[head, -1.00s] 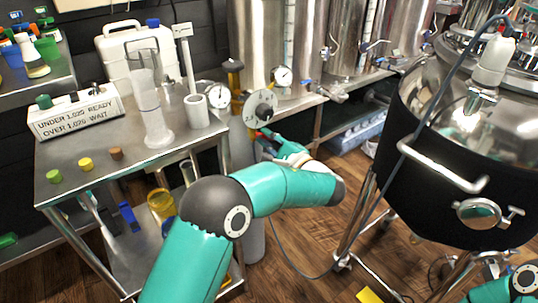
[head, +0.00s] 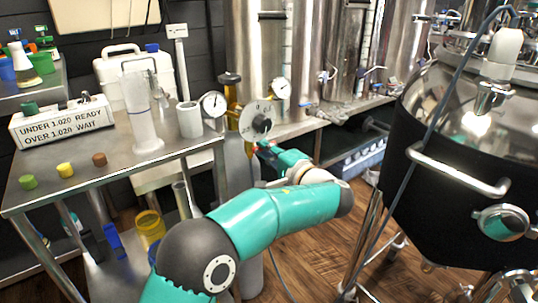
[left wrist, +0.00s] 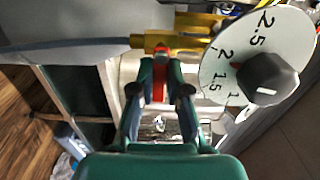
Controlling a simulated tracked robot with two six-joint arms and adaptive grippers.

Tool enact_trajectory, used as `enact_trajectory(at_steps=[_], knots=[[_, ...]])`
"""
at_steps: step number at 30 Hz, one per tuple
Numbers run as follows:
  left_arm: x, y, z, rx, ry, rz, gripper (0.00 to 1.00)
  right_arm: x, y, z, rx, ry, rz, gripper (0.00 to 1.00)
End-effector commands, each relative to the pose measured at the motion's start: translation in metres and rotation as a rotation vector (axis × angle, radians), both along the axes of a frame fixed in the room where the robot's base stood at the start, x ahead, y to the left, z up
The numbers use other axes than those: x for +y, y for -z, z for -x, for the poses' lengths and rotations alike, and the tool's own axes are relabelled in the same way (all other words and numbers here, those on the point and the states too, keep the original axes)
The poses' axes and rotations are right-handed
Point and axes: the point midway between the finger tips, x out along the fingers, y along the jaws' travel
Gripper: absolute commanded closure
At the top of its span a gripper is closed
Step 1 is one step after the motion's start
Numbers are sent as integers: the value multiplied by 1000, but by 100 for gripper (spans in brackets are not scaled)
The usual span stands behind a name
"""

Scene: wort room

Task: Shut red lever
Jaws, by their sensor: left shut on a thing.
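The red lever (left wrist: 159,80) shows between the fingertips of my left gripper (left wrist: 160,72) in the left wrist view. It joins a yellow brass fitting (left wrist: 190,47) at its upper end and points away from it, down the picture, across the line of the fitting. My left gripper is shut on the lever, with one finger on each side, hiding part of it. In the head view, my left gripper (head: 272,150) is below the dial, with only a bit of red at its tip. My right gripper is not in view.
A numbered dial with a grey knob (left wrist: 270,80) is close to the right of my gripper. A steel cart (head: 105,165) with a hydrometer jar (head: 145,110) and a sign stands left. A large black kettle (head: 440,180) stands right.

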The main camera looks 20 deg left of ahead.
Motion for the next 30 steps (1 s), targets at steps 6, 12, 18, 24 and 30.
enact_trajectory(at_steps=[6, 12, 18, 24, 30], knots=[[6, 3, 2, 3, -17, 7, 100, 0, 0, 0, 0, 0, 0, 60], [5, 3, 1, 3, -16, 6, 68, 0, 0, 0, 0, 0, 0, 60], [2, 2, 1, 2, -9, 4, 59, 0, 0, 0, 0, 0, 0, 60], [0, 1, 1, 2, -5, 2, 59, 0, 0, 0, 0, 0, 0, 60], [-14, 1, 11, 2, -2, 2, 59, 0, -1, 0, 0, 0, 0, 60]])
